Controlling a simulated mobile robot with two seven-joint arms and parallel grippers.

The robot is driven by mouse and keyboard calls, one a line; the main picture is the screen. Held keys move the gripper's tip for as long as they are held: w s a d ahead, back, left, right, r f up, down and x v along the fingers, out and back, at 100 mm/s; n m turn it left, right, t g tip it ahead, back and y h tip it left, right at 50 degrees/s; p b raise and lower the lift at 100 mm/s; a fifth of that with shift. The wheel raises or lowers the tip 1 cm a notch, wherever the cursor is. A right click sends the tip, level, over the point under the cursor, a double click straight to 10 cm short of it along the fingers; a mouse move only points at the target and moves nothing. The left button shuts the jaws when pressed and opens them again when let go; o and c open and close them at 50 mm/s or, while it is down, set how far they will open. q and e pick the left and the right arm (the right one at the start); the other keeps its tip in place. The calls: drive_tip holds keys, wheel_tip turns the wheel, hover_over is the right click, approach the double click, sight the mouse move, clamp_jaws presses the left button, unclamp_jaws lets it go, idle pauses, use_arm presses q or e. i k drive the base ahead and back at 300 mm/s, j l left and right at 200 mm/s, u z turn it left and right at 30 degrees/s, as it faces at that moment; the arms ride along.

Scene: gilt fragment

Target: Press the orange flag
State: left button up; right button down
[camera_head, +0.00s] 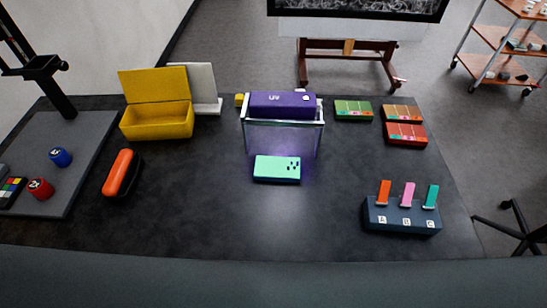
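The orange flag (384,192) stands upright on the left of a dark blue block (401,219) at the right front of the table. It is above the white label A. A pink flag (408,194) stands above label B and a teal flag (431,196) above label C on the same block. Neither of my grippers shows in the head view, so nothing of mine is near the flags.
The dark table (260,222) is clear in front of the block's left side. A teal box (277,169) lies under a stand with a purple device (283,105). A yellow open box (157,119), an orange case (120,173) and a grey board (70,140) are left.

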sight(383, 194)
drive_tip(key=l+z, duration=0.1)
drive_tip(key=z, duration=0.25)
drive_tip(key=k+l+z, duration=0.1)
drive_tip(key=z, duration=0.2)
drive_tip(key=l+z, duration=0.1)
drive_tip(key=z, duration=0.25)
drive_tip(key=k, duration=0.05)
